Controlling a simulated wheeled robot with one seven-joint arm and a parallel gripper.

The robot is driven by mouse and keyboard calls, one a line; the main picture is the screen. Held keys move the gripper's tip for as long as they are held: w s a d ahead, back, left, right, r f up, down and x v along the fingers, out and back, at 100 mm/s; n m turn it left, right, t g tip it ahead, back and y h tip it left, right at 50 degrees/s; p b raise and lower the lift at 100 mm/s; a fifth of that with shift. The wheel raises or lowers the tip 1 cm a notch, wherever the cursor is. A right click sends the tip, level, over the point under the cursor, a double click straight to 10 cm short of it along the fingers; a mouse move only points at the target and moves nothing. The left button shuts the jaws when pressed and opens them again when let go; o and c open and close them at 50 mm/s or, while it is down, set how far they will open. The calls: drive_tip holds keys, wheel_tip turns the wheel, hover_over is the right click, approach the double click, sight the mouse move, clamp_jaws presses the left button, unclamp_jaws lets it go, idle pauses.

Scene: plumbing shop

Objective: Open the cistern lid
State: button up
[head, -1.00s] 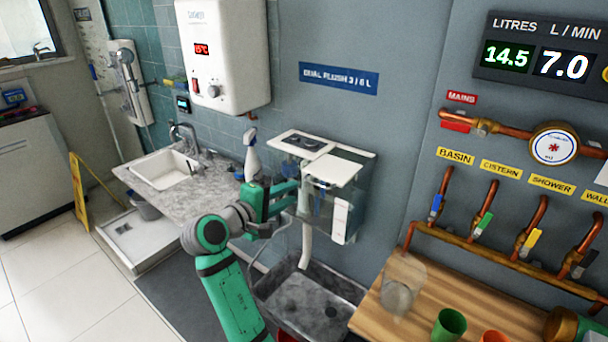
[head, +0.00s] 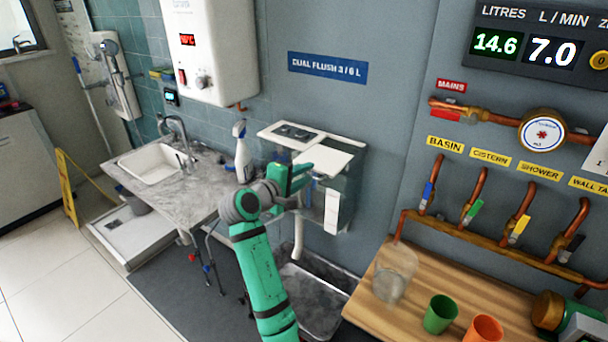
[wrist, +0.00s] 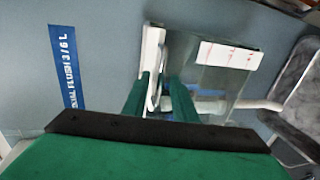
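The cistern (head: 352,190) is a clear-sided tank on the grey wall with a white top. Its flush-button panel (head: 292,133) is on the left of the top, and the white lid (head: 325,159) is on the right. My gripper (head: 308,178) is at the front edge of the lid. In the wrist view, my gripper's two green fingers (wrist: 160,95) stand apart, with the white lid edge (wrist: 153,55) at and partly between their tips. I cannot tell whether the fingers touch it. The lid looks nearly flat; the arm hides part of the front.
A spray bottle (head: 243,155) stands on the counter left of the cistern. A grey trough (head: 312,300) lies below. A wooden bench (head: 420,320) with a clear jug (head: 393,272), green cup (head: 440,314) and orange cup (head: 484,330) is at right. Copper pipes (head: 480,245) run above it.

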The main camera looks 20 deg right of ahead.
drive_tip(key=shift+d, duration=0.25)
clamp_jaws()
drive_tip(key=shift+a, duration=0.25)
drive_tip(key=shift+s+a+f, duration=0.1)
drive_tip(key=shift+s+a, duration=0.1)
drive_tip(key=shift+a, duration=0.25)
drive_tip(key=shift+s+a+f, duration=0.1)
drive_tip(key=shift+s+a, duration=0.05)
drive_tip(key=shift+a, duration=0.25)
unclamp_jaws()
drive_tip(key=shift+w, duration=0.1)
drive_tip(key=shift+d+r, duration=0.1)
